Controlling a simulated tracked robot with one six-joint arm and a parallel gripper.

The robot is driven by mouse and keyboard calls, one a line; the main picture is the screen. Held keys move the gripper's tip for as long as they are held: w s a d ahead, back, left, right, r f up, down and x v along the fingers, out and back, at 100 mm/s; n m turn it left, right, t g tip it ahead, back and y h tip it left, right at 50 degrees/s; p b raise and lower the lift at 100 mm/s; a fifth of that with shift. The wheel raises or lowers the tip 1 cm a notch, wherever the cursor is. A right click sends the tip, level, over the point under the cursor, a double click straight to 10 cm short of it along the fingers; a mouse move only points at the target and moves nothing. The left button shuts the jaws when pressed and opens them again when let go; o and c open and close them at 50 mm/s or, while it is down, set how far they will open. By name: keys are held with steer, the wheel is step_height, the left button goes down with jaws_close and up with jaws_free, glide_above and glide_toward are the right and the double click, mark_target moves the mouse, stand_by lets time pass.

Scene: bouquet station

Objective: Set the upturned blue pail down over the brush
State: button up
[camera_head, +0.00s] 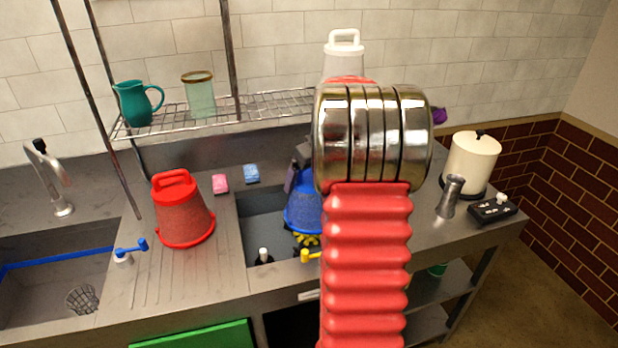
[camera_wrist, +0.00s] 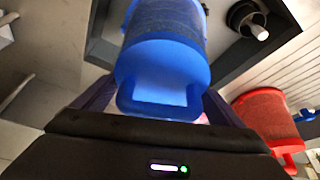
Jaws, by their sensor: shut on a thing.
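The upturned blue pail (camera_head: 302,212) is over the right-hand sink basin, its right part hidden behind my arm. My gripper (camera_head: 294,178) is shut on the pail's top handle, with a dark finger on each side in the wrist view (camera_wrist: 158,98). The pail's blue body fills the top middle there (camera_wrist: 165,50). A yellow and black item (camera_head: 305,240) shows just below the pail's rim; I cannot tell whether it is the brush. A black item with a white knob (camera_head: 264,257) stands left of the pail, and in the wrist view (camera_wrist: 248,20) it is clear of the pail.
An upturned red pail (camera_head: 183,212) stands on the draining board to the left. Pink (camera_head: 220,184) and blue (camera_head: 251,174) sponges lie behind the basin (camera_head: 258,222). A wire shelf (camera_head: 205,113) holds a teal jug (camera_head: 137,103) and a glass (camera_head: 199,95).

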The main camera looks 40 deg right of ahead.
steer(key=shift+f, duration=3.75)
stand_by(0.5)
steer(key=o, duration=1)
steer(key=v, duration=1.3)
steer(key=shift+s+a+r, duration=0.1)
steer(key=shift+s+r, duration=0.05)
steer(key=shift+r, duration=0.2)
